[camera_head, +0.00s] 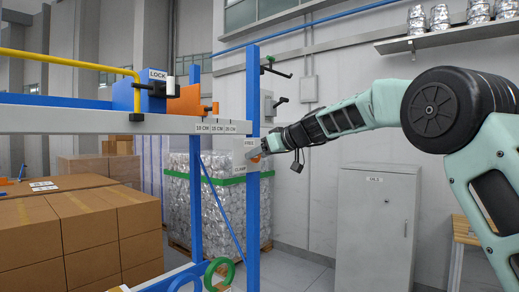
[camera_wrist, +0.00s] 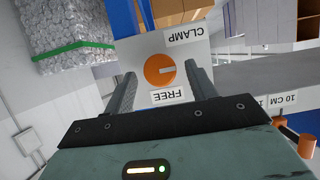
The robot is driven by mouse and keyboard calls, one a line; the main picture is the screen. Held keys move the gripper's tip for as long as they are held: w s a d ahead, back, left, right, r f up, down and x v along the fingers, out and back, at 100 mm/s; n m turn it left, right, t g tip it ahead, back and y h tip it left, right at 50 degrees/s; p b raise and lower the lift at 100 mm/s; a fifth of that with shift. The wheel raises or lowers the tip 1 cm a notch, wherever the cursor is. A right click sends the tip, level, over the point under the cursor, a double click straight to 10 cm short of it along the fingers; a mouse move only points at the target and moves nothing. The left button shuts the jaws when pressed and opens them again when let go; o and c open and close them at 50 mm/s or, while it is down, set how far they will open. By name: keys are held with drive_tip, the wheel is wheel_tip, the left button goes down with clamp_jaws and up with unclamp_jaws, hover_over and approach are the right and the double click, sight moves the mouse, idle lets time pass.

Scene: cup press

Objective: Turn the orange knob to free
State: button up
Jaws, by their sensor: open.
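The orange knob (camera_wrist: 160,71) is round and sits on a pale plate (camera_wrist: 137,55) in the wrist view. A light mark on its face points right in that view. The plate carries a CLAMP label (camera_wrist: 188,34) and a FREE label (camera_wrist: 169,97), both upside down there. My gripper (camera_wrist: 162,75) is open, with one finger on each side of the knob. A gap shows between the knob and each finger, and I cannot tell any contact. In the head view my gripper (camera_head: 264,151) is at the plate (camera_head: 239,156) on the blue post, partly hiding the knob.
A grey beam (camera_head: 95,122) with centimetre labels runs left from the blue post (camera_head: 252,90). An orange block (camera_head: 186,101) and a blue LOCK block (camera_head: 128,95) sit on it. Cartons (camera_head: 85,235) stand at left. A grey cabinet (camera_head: 375,222) stands behind my arm.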

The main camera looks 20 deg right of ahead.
drive_tip(key=shift+w+a+f, duration=0.1)
drive_tip(key=shift+w+a, duration=0.05)
drive_tip(key=shift+w, duration=0.05)
drive_tip(key=c, duration=1)
drive_tip(key=shift+o, duration=0.2)
